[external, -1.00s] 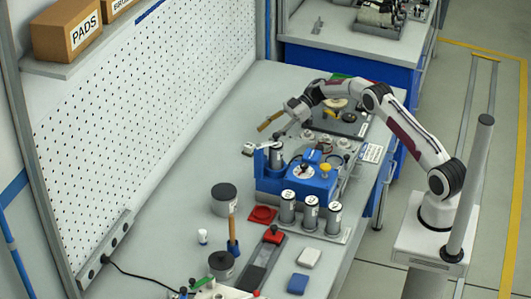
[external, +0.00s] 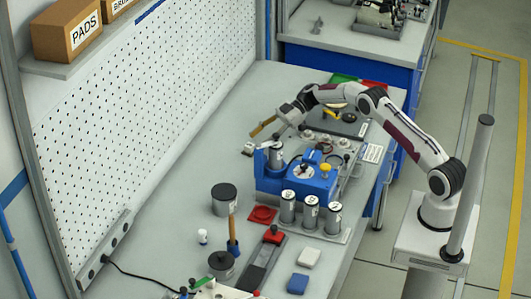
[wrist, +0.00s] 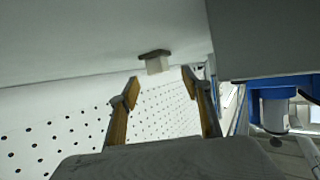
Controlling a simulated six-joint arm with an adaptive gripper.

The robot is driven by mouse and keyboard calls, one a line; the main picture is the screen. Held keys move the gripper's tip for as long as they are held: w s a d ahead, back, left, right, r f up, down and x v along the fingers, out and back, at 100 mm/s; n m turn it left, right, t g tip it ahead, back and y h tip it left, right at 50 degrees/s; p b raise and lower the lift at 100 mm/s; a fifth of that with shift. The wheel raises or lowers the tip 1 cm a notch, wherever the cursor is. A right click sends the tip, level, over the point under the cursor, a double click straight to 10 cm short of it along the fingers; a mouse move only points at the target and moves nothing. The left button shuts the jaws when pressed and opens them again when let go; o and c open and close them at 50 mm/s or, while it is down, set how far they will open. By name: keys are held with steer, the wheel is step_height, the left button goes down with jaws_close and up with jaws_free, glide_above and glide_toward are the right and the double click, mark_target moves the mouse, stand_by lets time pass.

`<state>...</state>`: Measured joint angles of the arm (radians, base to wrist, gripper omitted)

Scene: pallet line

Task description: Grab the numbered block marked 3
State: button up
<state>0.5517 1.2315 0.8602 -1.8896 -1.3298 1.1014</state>
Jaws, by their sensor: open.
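No numbered block is recognisable there.
A blue machine (external: 268,183) with a yellow knob stands between my gripper and the cylinders. A red square holder (external: 262,214), a dark-lidded pot (external: 224,200) and a wooden-handled tool (external: 232,222) stand nearby. A pegboard (external: 150,90) borders the bench's left side.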

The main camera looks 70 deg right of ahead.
mark_target(252, 144)
steer(key=shift+x, duration=2.1)
steer(key=shift+w, duration=0.1)
steer(key=c, duration=1.2)
